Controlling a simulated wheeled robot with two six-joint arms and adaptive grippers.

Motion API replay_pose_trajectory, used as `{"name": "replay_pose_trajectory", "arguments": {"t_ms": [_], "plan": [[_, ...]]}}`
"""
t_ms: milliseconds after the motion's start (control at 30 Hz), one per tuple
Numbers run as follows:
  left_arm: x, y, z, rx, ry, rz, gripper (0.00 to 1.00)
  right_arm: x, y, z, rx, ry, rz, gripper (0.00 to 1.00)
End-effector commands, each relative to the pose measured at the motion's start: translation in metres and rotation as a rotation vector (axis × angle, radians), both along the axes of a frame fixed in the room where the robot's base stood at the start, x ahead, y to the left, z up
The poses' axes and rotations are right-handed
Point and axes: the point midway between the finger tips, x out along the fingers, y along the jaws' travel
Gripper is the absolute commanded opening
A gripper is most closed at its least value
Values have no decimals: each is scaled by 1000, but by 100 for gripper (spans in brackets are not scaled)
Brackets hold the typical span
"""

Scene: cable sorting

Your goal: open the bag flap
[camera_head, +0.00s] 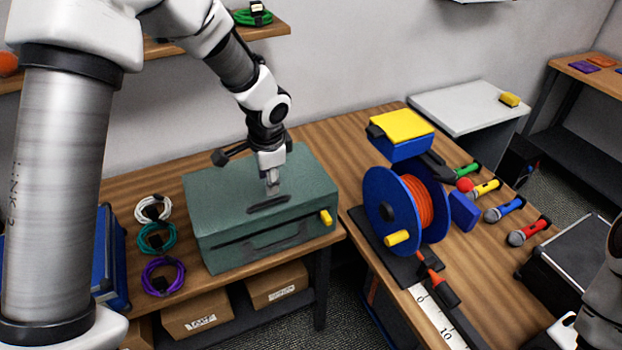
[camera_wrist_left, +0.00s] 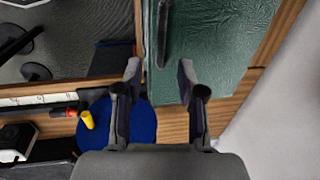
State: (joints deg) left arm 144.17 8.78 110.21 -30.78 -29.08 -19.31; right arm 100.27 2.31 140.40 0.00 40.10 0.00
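The green bag (camera_head: 210,225) stands on the wooden table with its flap (camera_head: 305,175) lying shut across the top. A dark handle (camera_head: 268,204) lies on the flap, another dark handle shows on the front, and a yellow tab (camera_head: 326,217) sits at the front right. My left gripper (camera_head: 271,188) points down just above the flap, close behind the top handle. In the left wrist view, the gripper's two fingers (camera_wrist_left: 159,72) are apart with nothing between them, and the bag (camera_wrist_left: 225,45) with its dark handle (camera_wrist_left: 163,32) lies beyond them. My right gripper is not in view; only part of that arm shows at the right edge.
Coiled cables (camera_head: 162,275) lie left of the bag, beside a blue case (camera_head: 112,262). A blue reel with orange cable (camera_head: 421,200) stands to the right. Several microphones (camera_head: 505,208) lie farther right. A shelf (camera_head: 265,30) hangs behind my left arm.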

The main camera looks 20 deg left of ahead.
Motion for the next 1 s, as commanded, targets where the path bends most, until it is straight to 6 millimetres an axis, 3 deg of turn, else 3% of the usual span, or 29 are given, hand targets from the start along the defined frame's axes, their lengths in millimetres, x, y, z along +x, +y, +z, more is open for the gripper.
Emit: {"name": "replay_pose_trajectory", "arguments": {"t_ms": [133, 433, 767, 867, 1000], "plan": [[1, 4, -10, 7, 6, -4, 39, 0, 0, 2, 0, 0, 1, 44], [8, 11, -64, 4, 5, -3, 39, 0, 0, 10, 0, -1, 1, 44], [9, 12, -74, 4, 3, -1, 39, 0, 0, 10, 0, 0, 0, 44], [9, 12, -74, 4, 3, -1, 4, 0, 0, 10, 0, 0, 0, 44], [9, 12, -74, 3, 3, -1, 0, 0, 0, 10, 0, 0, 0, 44]]}}
